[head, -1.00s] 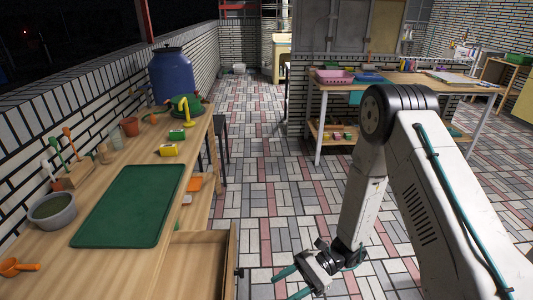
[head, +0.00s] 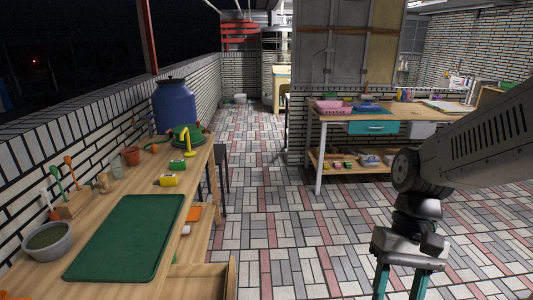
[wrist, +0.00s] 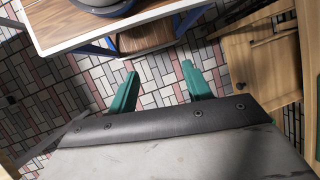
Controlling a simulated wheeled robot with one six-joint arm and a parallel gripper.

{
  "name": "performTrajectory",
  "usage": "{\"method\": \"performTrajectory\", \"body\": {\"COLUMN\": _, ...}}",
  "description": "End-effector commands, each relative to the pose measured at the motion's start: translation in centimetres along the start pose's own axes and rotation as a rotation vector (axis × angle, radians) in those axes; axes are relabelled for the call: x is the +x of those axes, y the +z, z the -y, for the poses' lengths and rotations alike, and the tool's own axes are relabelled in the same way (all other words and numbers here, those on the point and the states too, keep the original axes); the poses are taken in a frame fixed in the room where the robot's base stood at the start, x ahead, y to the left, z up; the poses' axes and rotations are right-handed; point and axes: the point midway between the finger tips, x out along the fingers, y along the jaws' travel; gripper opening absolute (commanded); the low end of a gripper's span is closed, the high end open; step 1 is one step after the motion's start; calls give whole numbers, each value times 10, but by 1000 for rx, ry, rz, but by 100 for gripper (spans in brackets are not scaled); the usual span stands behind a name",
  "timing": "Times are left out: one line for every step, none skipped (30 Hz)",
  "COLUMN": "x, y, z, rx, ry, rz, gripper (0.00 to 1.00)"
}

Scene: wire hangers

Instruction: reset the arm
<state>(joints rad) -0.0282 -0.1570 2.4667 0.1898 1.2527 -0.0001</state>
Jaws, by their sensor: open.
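My gripper (head: 400,284) hangs at the lower right of the head view, fingers pointing down over the tiled floor. Its two teal fingers are apart, with only floor showing between them. The wrist view also shows my gripper (wrist: 159,72) open and empty. My arm (head: 470,150) comes in from the right edge and bends down at the joint above the gripper. No wire hangers can be made out.
A wooden workbench (head: 190,240) with a green mat (head: 125,237) runs along the left wall, its drawer (head: 205,280) pulled out. A blue barrel (head: 175,105) stands at its far end. A second table (head: 440,113) stands at the back right. The tiled floor (head: 260,200) between is clear.

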Motion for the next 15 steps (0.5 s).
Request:
{"method": "performTrajectory", "body": {"x": -9, "y": 10, "z": -6, "rx": -16, "ry": 28, "rz": -62, "gripper": 50}}
{"method": "performTrajectory", "body": {"x": -14, "y": 14, "z": -10, "rx": -24, "ry": 45, "rz": -94, "gripper": 50}}
{"method": "performTrajectory", "body": {"x": -19, "y": 21, "z": -15, "rx": -34, "ry": 68, "rz": -136, "gripper": 50}}
{"method": "performTrajectory", "body": {"x": -23, "y": 26, "z": -18, "rx": -41, "ry": 84, "rz": -167, "gripper": 50}}
{"method": "performTrajectory", "body": {"x": -27, "y": 31, "z": -22, "rx": -47, "ry": 99, "rz": -199, "gripper": 50}}
{"method": "performTrajectory", "body": {"x": -33, "y": 37, "z": -26, "rx": -55, "ry": 118, "rz": -242, "gripper": 50}}
{"method": "performTrajectory", "body": {"x": -36, "y": 42, "z": -28, "rx": -60, "ry": 130, "rz": -272, "gripper": 50}}
{"method": "performTrajectory", "body": {"x": -40, "y": 47, "z": -31, "rx": -64, "ry": 142, "rz": -302, "gripper": 50}}
{"method": "performTrajectory", "body": {"x": -44, "y": 53, "z": -33, "rx": -68, "ry": 153, "rz": -341, "gripper": 50}}
{"method": "performTrajectory", "body": {"x": -48, "y": 58, "z": -35, "rx": -71, "ry": 160, "rz": -368, "gripper": 50}}
{"method": "performTrajectory", "body": {"x": -50, "y": 62, "z": -36, "rx": -73, "ry": 165, "rz": -393, "gripper": 50}}
{"method": "performTrajectory", "body": {"x": -54, "y": 67, "z": -36, "rx": -74, "ry": 167, "rz": -423, "gripper": 50}}
{"method": "performTrajectory", "body": {"x": -56, "y": 70, "z": -36, "rx": -75, "ry": 166, "rz": -444, "gripper": 50}}
{"method": "performTrajectory", "body": {"x": -58, "y": 73, "z": -36, "rx": -75, "ry": 164, "rz": -463, "gripper": 50}}
{"method": "performTrajectory", "body": {"x": -61, "y": 76, "z": -36, "rx": -75, "ry": 163, "rz": -485, "gripper": 50}}
